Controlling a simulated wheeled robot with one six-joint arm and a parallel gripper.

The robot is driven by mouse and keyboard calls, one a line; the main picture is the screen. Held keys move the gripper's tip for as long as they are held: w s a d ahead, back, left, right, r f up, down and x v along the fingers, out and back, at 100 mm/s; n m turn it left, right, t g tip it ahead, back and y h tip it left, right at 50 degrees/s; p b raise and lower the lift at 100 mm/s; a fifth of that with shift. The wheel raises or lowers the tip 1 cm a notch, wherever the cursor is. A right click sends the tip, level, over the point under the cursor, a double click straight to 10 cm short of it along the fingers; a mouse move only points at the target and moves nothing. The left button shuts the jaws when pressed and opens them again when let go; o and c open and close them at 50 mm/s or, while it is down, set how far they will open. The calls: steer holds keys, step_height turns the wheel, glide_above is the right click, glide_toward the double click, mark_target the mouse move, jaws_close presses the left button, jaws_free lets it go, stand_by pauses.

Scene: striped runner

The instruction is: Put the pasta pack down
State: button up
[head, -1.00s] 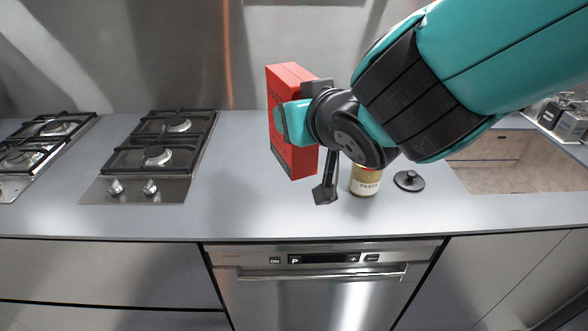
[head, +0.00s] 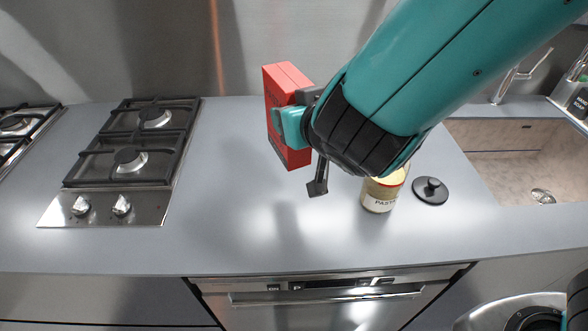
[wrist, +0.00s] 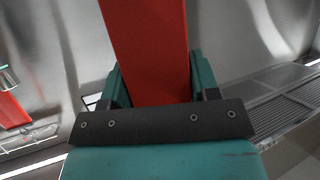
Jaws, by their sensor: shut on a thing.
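The pasta pack is a red box (head: 284,80) in the head view, held upright and slightly tilted over the counter. My gripper (head: 298,122) is shut on it from the right side. In the wrist view the red box (wrist: 150,45) sits between the two teal fingers (wrist: 152,88) of my gripper. A jar labelled PASTA (head: 381,196) stands on the counter to the right of the box, its upper part partly hidden by my arm. The grey counter (head: 240,215) below the box is bare.
A gas hob (head: 130,160) is at the left. A round black lid (head: 431,190) lies right of the jar, and a sink (head: 520,170) is further right. The counter's front edge runs above a dishwasher (head: 330,295). The counter between hob and jar is clear.

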step_height(320, 180, down, 12)
steer(key=b, duration=0.2)
steer(key=shift+f, duration=0.2)
steer(key=shift+f+b, duration=0.15)
steer(key=shift+b, duration=0.15)
steer(key=o, duration=1.1)
steer(key=shift+o, duration=0.2)
steer(key=shift+s+r, duration=0.15)
steer(key=shift+r, duration=0.05)
